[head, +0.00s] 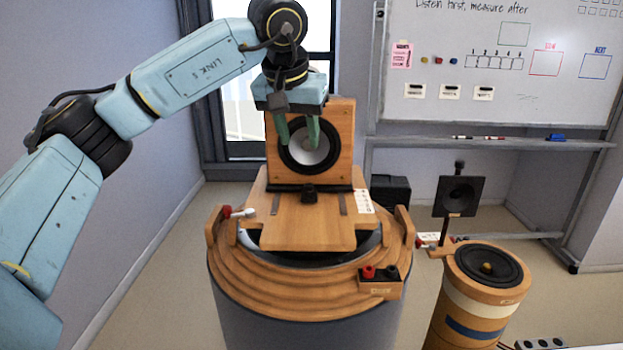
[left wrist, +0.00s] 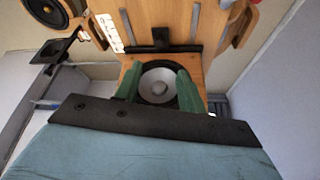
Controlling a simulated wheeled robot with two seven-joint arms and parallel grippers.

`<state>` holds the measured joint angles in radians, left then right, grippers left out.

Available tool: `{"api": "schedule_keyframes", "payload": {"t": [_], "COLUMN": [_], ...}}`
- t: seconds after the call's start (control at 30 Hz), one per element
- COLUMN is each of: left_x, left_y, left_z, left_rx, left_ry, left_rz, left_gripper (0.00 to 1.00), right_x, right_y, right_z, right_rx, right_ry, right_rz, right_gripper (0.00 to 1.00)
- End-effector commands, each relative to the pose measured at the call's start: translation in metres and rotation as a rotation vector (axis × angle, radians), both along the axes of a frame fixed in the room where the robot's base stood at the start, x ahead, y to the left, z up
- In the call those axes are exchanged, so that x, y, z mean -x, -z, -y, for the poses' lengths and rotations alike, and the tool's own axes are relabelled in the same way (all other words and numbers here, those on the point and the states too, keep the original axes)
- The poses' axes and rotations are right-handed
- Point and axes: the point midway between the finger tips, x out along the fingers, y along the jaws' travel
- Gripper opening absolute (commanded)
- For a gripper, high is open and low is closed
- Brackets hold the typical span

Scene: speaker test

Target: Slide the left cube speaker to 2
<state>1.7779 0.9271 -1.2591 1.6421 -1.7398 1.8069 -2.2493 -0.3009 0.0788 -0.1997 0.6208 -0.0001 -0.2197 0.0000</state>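A wooden cube speaker (head: 341,150) with a black-ringed, pale cone stands upright on a wooden board on the round wooden stand. It also shows in the left wrist view (left wrist: 160,75). My left gripper (head: 299,138) is in front of its face, with two green fingers apart. The fingers also show on either side of the cone in the left wrist view (left wrist: 158,90). I cannot tell whether they touch the speaker. A white label strip (head: 364,201) lies on the board's right side; its marks are too small to read. My right gripper is not in view.
The stand's stepped wooden rim (head: 250,285) carries a small box with red and black knobs (head: 380,283) at the front. A wooden cylinder speaker (head: 485,290) and a black square speaker on a post (head: 460,195) stand at the right. A whiteboard (head: 500,60) is behind.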

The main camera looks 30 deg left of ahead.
Motion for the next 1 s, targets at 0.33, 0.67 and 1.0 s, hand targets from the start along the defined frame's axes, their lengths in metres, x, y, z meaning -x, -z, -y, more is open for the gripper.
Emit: {"api": "schedule_keyframes", "payload": {"t": [0.33,0.67,1.0], "left_x": [-0.025,-0.044,-0.047], "left_y": [0.065,0.111,0.118], "left_z": [-0.006,-0.009,-0.010], "left_rx": [0.002,0.004,0.004], "left_ry": [0.000,0.002,0.002], "left_rz": [-0.005,-0.002,0.001], "left_gripper": [0.40,0.40,0.40], "right_x": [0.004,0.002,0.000], "right_y": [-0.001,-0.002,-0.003], "right_z": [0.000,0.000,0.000], "right_rx": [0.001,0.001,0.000], "right_ry": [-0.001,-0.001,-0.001], "right_rz": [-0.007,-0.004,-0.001], "right_gripper": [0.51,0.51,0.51]}}
